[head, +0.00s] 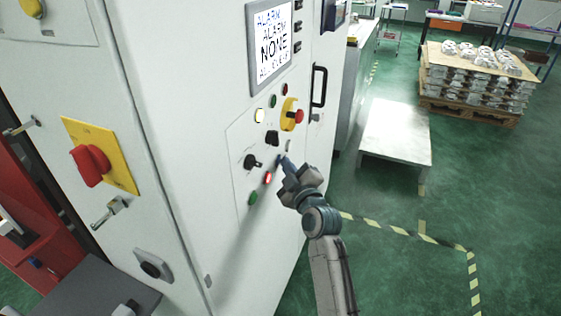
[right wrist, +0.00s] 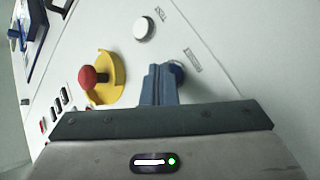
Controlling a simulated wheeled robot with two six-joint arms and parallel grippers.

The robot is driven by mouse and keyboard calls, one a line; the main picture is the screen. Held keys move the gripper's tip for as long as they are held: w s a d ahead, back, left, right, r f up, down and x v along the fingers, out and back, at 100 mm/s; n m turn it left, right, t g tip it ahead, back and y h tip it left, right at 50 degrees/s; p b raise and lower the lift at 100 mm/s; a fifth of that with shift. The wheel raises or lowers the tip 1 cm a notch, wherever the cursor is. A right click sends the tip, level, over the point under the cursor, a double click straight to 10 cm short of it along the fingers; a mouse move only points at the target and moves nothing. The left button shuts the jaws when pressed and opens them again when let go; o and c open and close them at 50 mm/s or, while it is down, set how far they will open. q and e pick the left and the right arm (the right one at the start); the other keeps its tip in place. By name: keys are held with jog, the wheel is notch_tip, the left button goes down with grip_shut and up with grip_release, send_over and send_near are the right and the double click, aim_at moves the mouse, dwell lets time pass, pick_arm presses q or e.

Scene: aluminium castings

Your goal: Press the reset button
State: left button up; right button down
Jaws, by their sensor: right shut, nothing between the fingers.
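A white control cabinet (head: 190,60) carries a panel of buttons and switches in the head view. My right gripper (head: 284,164) is shut and empty, its fingertips close to this panel, right of a lit red button (head: 268,178). In the right wrist view, the shut blue-grey fingers (right wrist: 158,84) partly cover a round blue button (right wrist: 178,68). I cannot tell whether they touch it. The button's labels are too small to read, so no button is marked as reset legibly. My left gripper is not in view.
A red emergency stop on yellow (head: 299,116), also in the wrist view (right wrist: 88,77), sits near the fingers. A low metal table (head: 395,130) stands right.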

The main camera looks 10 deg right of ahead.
jog(key=shift+d, duration=0.1)
jog(key=shift+s+d, duration=0.5)
jog(key=shift+d, duration=0.05)
jog(key=shift+d, duration=0.1)
jog(key=shift+s+d, duration=0.7)
jog(key=shift+d, duration=0.3)
jog(key=shift+s+d, duration=0.7)
jog(key=shift+d, duration=0.3)
